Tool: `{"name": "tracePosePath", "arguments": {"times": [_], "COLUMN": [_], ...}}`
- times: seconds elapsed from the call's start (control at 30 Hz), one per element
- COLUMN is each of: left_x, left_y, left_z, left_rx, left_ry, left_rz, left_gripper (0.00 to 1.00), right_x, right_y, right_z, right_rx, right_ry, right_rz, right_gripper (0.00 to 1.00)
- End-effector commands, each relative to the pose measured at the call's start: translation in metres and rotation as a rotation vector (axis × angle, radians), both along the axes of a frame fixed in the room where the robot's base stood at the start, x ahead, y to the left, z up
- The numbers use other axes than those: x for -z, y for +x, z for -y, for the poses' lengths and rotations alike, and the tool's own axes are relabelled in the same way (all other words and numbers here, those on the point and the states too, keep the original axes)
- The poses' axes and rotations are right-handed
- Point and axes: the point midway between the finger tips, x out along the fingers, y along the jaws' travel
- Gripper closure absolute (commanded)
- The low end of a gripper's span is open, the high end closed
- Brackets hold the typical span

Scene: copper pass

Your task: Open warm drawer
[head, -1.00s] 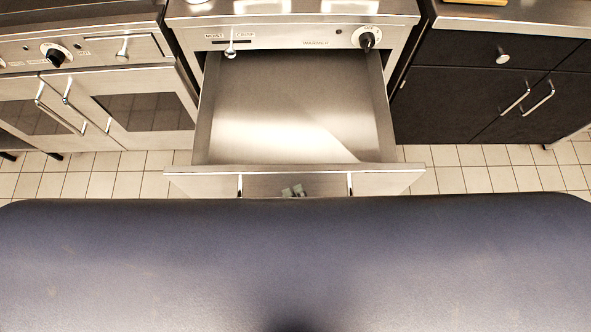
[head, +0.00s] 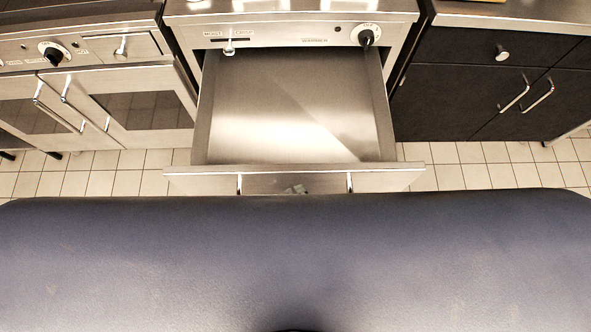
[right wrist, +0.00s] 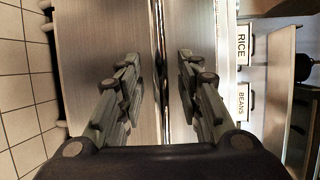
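The warm drawer (head: 280,105) is pulled far out of the steel warmer unit in the head view, and its inside is empty. Two handle posts show on its front (head: 294,182), and my dark blue body hides the lower part. I see nothing clearly gripped. My left gripper is out of view.
The warmer's control panel (head: 290,36) has a black knob (head: 366,38) and a slider. An oven unit (head: 110,95) stands left, a dark cabinet (head: 480,85) right. Tiled floor (head: 470,165) shows beside the drawer. The right wrist view shows RICE (right wrist: 244,45) and BEANS labels.

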Motion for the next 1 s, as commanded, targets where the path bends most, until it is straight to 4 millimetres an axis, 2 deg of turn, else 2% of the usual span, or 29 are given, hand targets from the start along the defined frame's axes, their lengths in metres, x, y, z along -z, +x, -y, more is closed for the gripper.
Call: {"name": "tracePosePath", "arguments": {"times": [0.3,0.5,0.7,1.0], "left_x": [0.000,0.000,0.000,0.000], "left_y": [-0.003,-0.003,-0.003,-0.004], "left_z": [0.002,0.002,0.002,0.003], "left_rx": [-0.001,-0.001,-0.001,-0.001], "left_ry": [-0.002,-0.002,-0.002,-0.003], "left_rz": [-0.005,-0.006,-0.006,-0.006], "left_gripper": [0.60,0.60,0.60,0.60], "right_x": [-0.011,-0.017,-0.020,-0.020], "right_y": [-0.061,-0.090,-0.100,-0.100], "right_z": [0.025,0.037,0.042,0.042], "right_rx": [-0.003,-0.002,-0.001,0.000], "right_ry": [-0.002,-0.001,0.001,0.001], "right_rz": [-0.004,-0.004,-0.001,-0.001], "right_gripper": [0.67,0.67,0.67,0.67]}}
